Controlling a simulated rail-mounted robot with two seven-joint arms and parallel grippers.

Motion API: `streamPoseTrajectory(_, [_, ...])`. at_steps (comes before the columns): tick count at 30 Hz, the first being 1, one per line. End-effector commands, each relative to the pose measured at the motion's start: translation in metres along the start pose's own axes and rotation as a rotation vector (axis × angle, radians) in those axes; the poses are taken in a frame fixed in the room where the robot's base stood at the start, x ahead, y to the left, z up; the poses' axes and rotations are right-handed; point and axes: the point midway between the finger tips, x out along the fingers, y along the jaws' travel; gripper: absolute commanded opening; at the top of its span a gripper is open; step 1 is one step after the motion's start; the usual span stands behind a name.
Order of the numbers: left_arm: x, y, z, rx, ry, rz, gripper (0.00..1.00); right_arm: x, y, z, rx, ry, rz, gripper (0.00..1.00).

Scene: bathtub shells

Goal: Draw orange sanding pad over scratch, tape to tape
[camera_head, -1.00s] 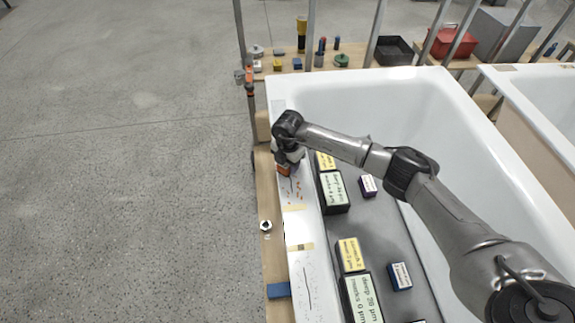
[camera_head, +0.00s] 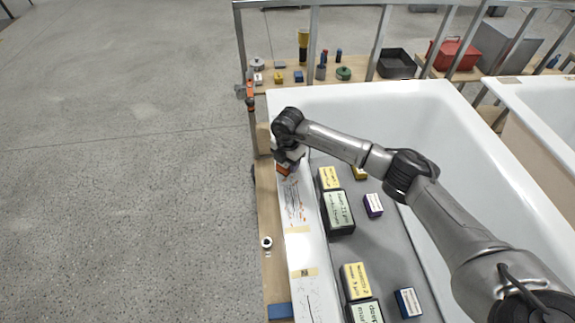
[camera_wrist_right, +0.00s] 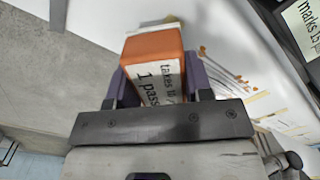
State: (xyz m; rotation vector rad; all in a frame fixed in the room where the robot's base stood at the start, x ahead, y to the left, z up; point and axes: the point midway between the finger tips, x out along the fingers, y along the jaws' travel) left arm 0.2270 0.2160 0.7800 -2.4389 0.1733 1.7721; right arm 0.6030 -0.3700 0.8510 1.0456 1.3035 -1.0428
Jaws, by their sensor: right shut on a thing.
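My right gripper (camera_head: 286,165) is shut on the orange sanding pad (camera_wrist_right: 152,45), a block with a white lettered label, above the tub's left rim near its far end. The pad also shows under the gripper in the head view (camera_head: 284,170). Dark scratch lines with orange smears (camera_head: 294,203) run along the rim just nearer than the pad; they show right of it in the wrist view (camera_wrist_right: 222,68). A tan tape strip (camera_head: 298,230) crosses the rim nearer, and another (camera_head: 304,273) beyond that. Whether the pad touches the rim I cannot tell. My left gripper is out of view.
Labelled yellow (camera_head: 355,281), black-green (camera_head: 339,211), purple (camera_head: 373,205) and blue (camera_head: 408,302) blocks stand on the grey board (camera_head: 385,250) in the tub. Metal posts and a bench with small items stand behind. A blue block (camera_head: 280,311) lies on the left ledge.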

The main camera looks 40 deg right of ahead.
Motion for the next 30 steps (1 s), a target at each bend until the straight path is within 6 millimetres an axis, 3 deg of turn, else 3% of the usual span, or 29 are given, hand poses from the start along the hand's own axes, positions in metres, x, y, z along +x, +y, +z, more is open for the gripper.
streamPoseTrajectory(21, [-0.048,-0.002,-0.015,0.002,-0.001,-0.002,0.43,-0.051,0.000,0.000,0.001,0.000,-0.001,0.24])
streamPoseTrajectory(30, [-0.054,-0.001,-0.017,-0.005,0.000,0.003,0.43,-0.059,0.000,0.000,0.001,0.000,-0.002,0.24])
